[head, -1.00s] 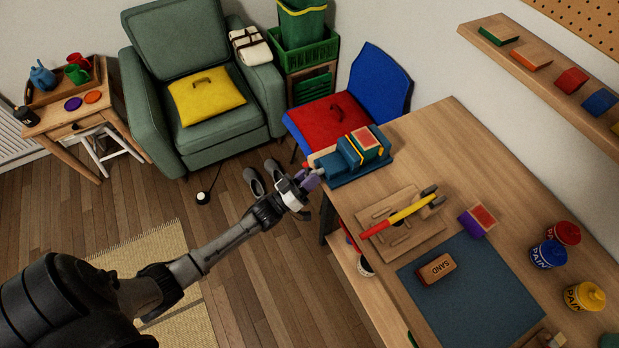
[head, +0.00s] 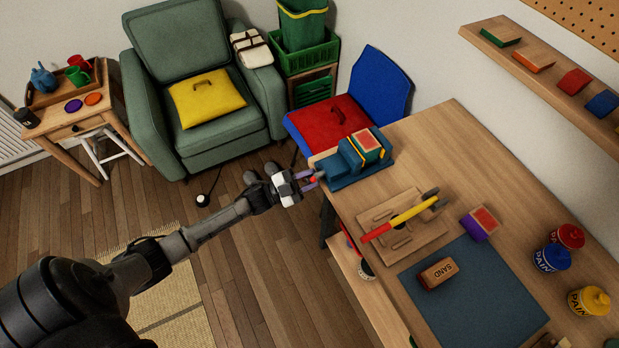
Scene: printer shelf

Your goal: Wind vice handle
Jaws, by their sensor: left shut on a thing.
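The blue vice (head: 347,172) stands at the far left corner of the workbench. A block (head: 367,145) with a red-orange top and a yellow and green side sits in or against its jaws. The vice's handle (head: 313,180) shows as a small red part at the vice's left end, just off the bench edge. My left gripper (head: 309,181), with purple fingertips, is shut on the handle, with red showing between the fingers. The fingers hide much of the handle. My right gripper is not in view.
The workbench (head: 420,140) also holds a wooden rack (head: 378,215) with a yellow and red tool, a purple block (head: 478,225), a sanding block (head: 437,273) on a blue mat (head: 480,300), and paint cans (head: 551,257). A red-cushioned blue chair (head: 375,85) stands behind the vice.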

